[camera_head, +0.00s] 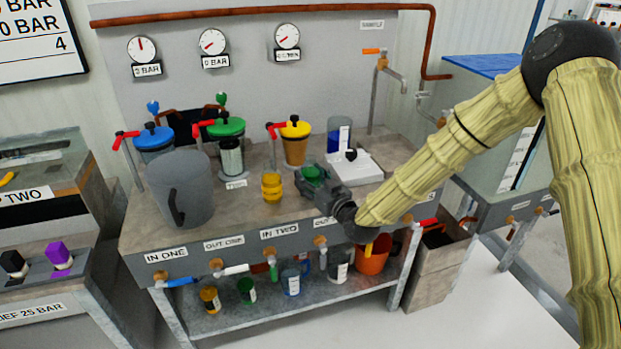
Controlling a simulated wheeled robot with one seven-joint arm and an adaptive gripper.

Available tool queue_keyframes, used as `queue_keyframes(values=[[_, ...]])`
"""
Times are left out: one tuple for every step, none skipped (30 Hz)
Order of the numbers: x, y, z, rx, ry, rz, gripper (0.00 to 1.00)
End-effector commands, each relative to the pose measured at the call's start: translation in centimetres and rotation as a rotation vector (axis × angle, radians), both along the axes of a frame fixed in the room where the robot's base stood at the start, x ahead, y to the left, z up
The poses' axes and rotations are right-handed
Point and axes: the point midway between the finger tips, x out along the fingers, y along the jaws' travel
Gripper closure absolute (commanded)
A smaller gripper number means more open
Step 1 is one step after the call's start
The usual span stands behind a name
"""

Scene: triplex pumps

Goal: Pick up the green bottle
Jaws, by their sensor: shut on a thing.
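A small green bottle (313,173) is at the end of my gripper (313,184), over the bench top. My gripper reaches in from the right and is shut on it. The gripper body hides the bottle's lower part, so I cannot tell whether it touches the bench. Another container with green in it (246,291) stands upright on the lower shelf, apart from my gripper.
On the bench (140,235) stand a grey jug (180,190), a yellow bottle (271,186), lidded canisters, a blue beaker (339,134) and a white scale (360,168). Several bottles and an orange bucket (372,262) are on the lower shelf. Valve handles stick out in front.

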Motion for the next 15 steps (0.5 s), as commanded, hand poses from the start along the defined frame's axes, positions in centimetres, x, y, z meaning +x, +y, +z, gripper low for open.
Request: queue_keyframes(values=[[0.01, 0.0, 0.05, 0.001, -0.001, 0.0, 0.81], [0.01, 0.0, 0.05, 0.001, -0.001, 0.0, 0.81], [0.01, 0.0, 0.05, 0.001, -0.001, 0.0, 0.81], [0.01, 0.0, 0.05, 0.001, -0.001, 0.0, 0.81], [0.01, 0.0, 0.05, 0.001, -0.001, 0.0, 0.81], [0.01, 0.0, 0.05, 0.001, -0.001, 0.0, 0.81], [0.01, 0.0, 0.06, 0.001, -0.001, 0.0, 0.81], [0.01, 0.0, 0.07, 0.001, -0.001, 0.0, 0.81], [0.01, 0.0, 0.09, 0.001, -0.001, 0.0, 0.81], [0.02, -0.01, 0.12, 0.001, -0.001, 0.0, 0.81], [0.02, -0.01, 0.16, 0.001, -0.001, 0.0, 0.81], [0.02, -0.01, 0.23, 0.001, -0.001, 0.0, 0.81], [0.03, -0.01, 0.29, 0.001, -0.001, 0.0, 0.81], [0.03, -0.01, 0.36, 0.0, -0.001, 0.0, 0.81], [0.03, -0.02, 0.47, 0.0, -0.002, 0.0, 0.81]])
